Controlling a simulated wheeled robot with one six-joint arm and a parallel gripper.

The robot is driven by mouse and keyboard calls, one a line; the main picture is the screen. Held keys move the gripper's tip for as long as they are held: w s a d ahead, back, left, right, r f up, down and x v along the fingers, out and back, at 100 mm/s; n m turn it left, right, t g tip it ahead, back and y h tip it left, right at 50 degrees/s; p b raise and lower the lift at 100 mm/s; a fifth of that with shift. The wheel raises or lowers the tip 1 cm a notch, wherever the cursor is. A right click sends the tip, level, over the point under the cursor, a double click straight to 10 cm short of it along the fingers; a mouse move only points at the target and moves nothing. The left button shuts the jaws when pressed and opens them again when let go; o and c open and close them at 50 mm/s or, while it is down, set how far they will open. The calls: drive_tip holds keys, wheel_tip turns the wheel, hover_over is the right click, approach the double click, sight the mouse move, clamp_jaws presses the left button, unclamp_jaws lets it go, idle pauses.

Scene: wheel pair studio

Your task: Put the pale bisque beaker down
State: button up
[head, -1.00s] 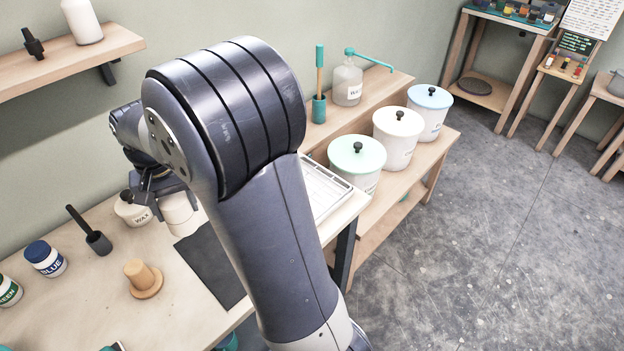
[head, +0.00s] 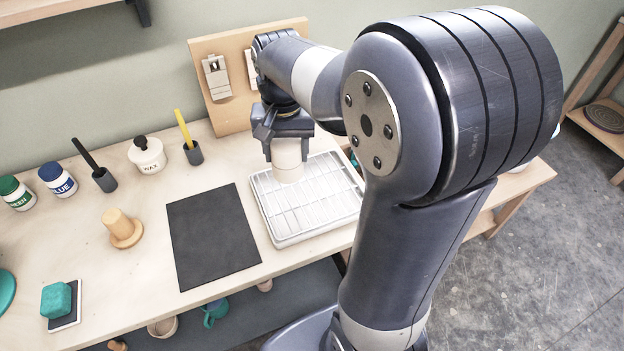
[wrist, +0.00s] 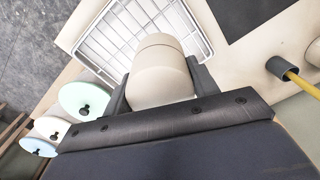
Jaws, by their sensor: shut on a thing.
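The pale bisque beaker (head: 288,160) is upright in my gripper (head: 287,150), at the back left part of the white wire drying rack (head: 316,222). In the wrist view the beaker (wrist: 160,72) sits between the two dark fingers of my gripper (wrist: 158,84), which are shut on it. The rack (wrist: 101,45) shows behind and beside it there. I cannot tell whether the beaker's base touches the rack or hangs just above it.
A dark mat (head: 213,238) lies left of the rack. A pot with a yellow-handled tool (head: 193,152), a wax jar (head: 147,156) and a wooden peg stand (head: 121,228) are further left. An upright board (head: 222,105) stands behind. The rack's front is empty.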

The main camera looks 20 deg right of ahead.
sight(285, 143)
wheel_tip(285, 143, down, 8)
drive_tip(key=shift+f, duration=0.15)
drive_tip(key=shift+f+b, duration=0.1)
drive_tip(key=shift+b, duration=0.25)
drive_tip(key=o, duration=1)
drive_tip(key=shift+o, duration=0.2)
wheel_tip(285, 143, up, 12)
drive_tip(key=shift+r+p, duration=0.1)
drive_tip(key=shift+p, duration=0.55)
